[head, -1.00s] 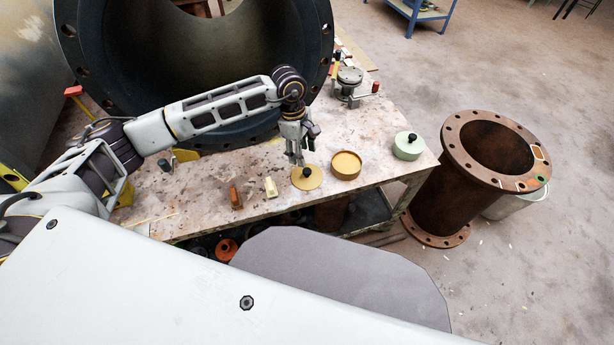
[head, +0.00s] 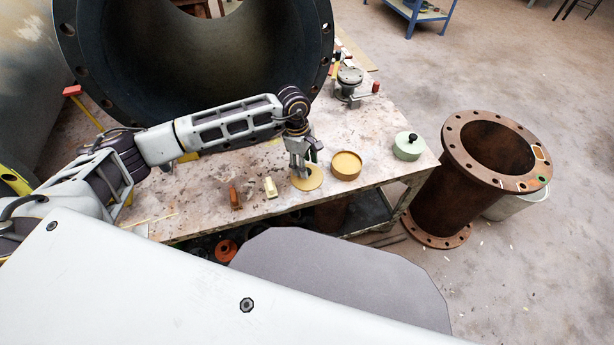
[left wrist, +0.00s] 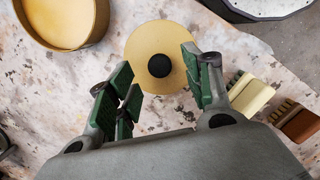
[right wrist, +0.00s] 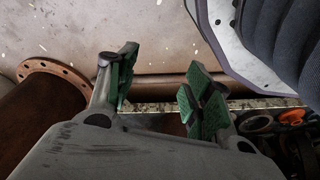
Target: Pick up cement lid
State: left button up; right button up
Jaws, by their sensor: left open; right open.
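The cement lid (head: 308,183) is a flat tan disc lying on the worktable. In the left wrist view the lid (left wrist: 149,40) shows a black round knob (left wrist: 159,65) at its middle. My left gripper (head: 299,172) is open and points down just over the lid. In the left wrist view the knob lies between the open green-padded fingers (left wrist: 160,80), a little beyond their tips, and nothing is held. In the head view the gripper hides the knob. My right gripper (right wrist: 155,85) is open and empty in the right wrist view, away from the lid.
Two small brushes, one cream (head: 270,187) and one brown (head: 234,198), lie to the left. A large pipe (head: 200,60) stands behind; a rusty flanged pipe (head: 445,195) is at right.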

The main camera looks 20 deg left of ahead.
pick_arm(q)
jog(key=f, duration=0.3)
jog(key=shift+d, duration=0.35)
jog(key=shift+f, duration=0.35)
pick_arm(e)
jog(key=shift+w+a+r, duration=0.1)
jog(key=shift+a+r, duration=0.05)
jog(key=shift+r, duration=0.35)
jog(key=shift+w+a+r, duration=0.1)
jog(key=shift+a+r, duration=0.05)
jog(key=shift+r, duration=0.3)
pick_arm(q)
jog(key=shift+s, duration=0.1)
jog(key=c, duration=1.1)
pick_arm(e)
jog(key=shift+w, duration=0.1)
